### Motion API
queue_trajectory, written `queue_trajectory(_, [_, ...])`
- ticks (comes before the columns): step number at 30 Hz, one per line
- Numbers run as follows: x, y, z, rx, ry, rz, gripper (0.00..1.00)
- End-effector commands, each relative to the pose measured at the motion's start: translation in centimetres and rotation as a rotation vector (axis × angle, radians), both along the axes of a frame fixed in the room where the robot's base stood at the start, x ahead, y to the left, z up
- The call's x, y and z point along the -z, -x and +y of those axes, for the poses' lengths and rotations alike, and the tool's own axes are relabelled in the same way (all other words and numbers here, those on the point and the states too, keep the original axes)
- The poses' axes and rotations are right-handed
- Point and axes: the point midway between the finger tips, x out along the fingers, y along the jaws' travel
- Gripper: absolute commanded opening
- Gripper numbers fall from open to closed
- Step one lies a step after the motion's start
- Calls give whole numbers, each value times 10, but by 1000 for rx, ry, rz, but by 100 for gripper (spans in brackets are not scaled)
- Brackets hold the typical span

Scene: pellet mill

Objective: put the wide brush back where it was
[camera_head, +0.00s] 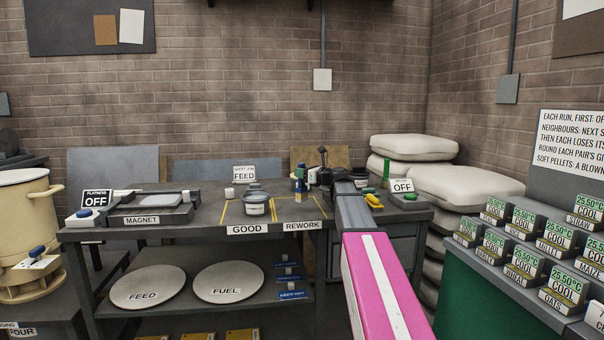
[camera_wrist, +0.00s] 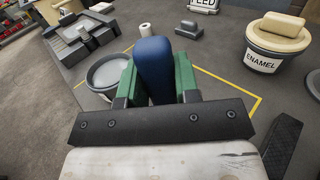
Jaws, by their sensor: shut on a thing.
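The wide brush shows in the wrist view as a blue handle (camera_wrist: 155,68) standing up between the green fingers of my gripper (camera_wrist: 155,82), which is shut on it. In the head view the brush (camera_head: 300,186) is small and upright over the bench, near the yellow-lined area behind the REWORK label. I cannot tell whether its lower end touches the bench top. The fingers and my gripper's body hide its lower part in the wrist view.
A round grey container (camera_wrist: 108,72) is close left of my gripper, also seen in the head view (camera_head: 256,203). An ENAMEL pot (camera_wrist: 264,62) stands right. A white cylinder (camera_wrist: 145,29) and grey block (camera_wrist: 188,31) lie behind. A magnet unit (camera_head: 150,216) occupies the bench's left.

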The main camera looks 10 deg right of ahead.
Motion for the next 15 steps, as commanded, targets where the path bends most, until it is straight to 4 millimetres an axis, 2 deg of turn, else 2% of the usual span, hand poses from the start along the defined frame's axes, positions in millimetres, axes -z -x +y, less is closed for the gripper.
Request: queue_trajectory(15, [4,0,0,0,-1,1,0])
